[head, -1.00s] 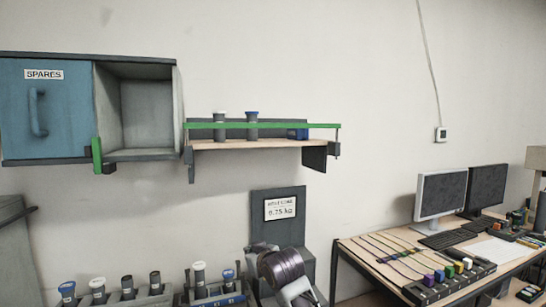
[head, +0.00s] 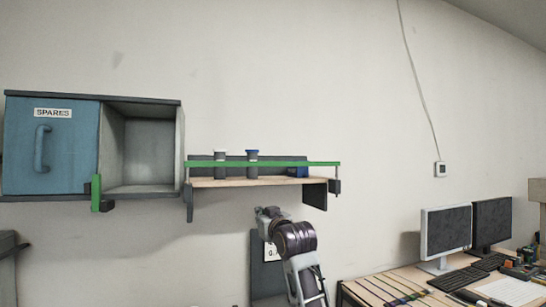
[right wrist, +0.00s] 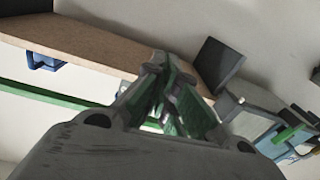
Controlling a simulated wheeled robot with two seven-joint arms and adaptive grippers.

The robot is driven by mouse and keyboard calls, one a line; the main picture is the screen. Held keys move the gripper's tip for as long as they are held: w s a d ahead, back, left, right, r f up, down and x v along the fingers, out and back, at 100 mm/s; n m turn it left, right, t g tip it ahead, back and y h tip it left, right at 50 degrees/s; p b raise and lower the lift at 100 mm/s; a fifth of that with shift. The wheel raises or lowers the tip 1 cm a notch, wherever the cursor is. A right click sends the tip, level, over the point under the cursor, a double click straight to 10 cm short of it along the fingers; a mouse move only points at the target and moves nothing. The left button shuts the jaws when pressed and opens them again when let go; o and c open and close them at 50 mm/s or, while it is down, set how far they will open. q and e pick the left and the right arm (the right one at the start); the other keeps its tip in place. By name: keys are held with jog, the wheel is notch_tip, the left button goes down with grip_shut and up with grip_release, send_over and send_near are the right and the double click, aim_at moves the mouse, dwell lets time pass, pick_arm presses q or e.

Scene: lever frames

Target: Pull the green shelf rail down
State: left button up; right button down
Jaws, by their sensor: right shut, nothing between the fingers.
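The green shelf rail (head: 264,163) runs level along the front of a wall shelf (head: 240,182), raised above its board. Two dark bottles (head: 220,164) (head: 252,163), one white-capped and one blue-capped, stand behind it. My right gripper (head: 268,214) is below the shelf, apart from the rail, in front of the wall sign. In the right wrist view its fingers (right wrist: 165,100) are shut and empty, with green on their inner faces. The rail (right wrist: 50,94) crosses the left of that view and passes out of sight behind the gripper. My left gripper is out of view.
A blue cabinet door (head: 50,150) labelled SPARES and an open compartment (head: 150,150) are left of the shelf. A green lever (head: 96,193) is at the cabinet's lower edge. A dark bracket (head: 314,192) hangs under the shelf's right end. Monitors (head: 446,232) stand at lower right.

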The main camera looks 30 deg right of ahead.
jog(key=s+d+r+m+t+h, duration=0.1)
jog(key=s+d+r, duration=0.1)
jog(key=r, duration=0.8)
jog(key=s+d+r+m+t+h, duration=0.1)
jog(key=s+d+r+t, duration=0.1)
jog(key=r, duration=0.8)
jog(key=shift+s+d, duration=0.15)
jog(key=shift+d, duration=0.55)
notch_tip(320, 180, up, 4)
jog(key=f+p, duration=0.1)
jog(key=p, duration=0.3)
send_over(271, 164)
jog(key=s, duration=0.2)
jog(key=shift+a+f+p, duration=0.2)
jog(key=shift+f+p, duration=0.4)
jog(key=shift+f, duration=1.2)
jog(key=shift+f, duration=0.2)
